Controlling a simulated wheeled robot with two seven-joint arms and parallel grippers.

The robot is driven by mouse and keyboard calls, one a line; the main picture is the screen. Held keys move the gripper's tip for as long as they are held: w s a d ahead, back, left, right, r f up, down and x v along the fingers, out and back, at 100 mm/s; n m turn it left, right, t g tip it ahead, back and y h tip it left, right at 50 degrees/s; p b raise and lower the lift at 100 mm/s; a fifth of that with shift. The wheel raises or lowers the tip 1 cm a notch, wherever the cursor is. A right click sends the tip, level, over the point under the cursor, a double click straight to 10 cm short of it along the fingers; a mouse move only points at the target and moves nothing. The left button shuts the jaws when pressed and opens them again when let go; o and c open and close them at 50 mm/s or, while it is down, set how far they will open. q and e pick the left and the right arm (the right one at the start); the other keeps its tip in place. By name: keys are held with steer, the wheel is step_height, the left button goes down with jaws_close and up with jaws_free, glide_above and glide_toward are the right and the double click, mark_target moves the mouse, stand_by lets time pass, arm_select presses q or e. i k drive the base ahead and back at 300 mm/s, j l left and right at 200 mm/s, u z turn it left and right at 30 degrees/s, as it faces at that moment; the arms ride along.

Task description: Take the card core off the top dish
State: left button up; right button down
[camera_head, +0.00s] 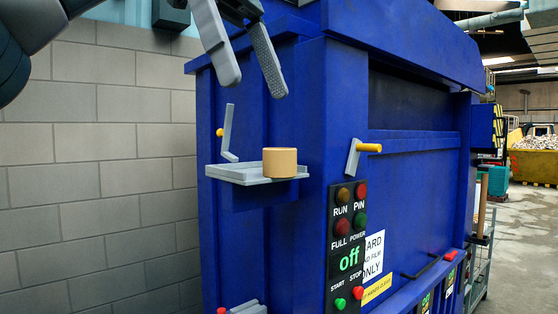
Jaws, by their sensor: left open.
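The card core (280,162), a short tan cylinder, stands upright on the top dish (238,175). The dish is a shallow grey tray fixed to the side of a blue machine, and the core sits toward its right end. My left gripper (254,84) is above the dish, its two grey fingers spread apart and pointing down. Nothing is between the fingers, and they are clear of the core. My right gripper is not in view.
The blue machine (265,240) fills the middle, with a control panel (347,250) below and right of the dish. A grey lever with a yellow knob (369,148) juts out to the right of the core. A grey block wall (95,180) stands at left.

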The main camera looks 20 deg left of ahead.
mark_target(278, 162)
steer(key=i+j, duration=0.2)
steer(key=i, duration=0.25)
steer(key=i+j, duration=0.25)
steer(key=i, duration=0.2)
steer(key=i+j, duration=0.2)
steer(key=i, duration=0.2)
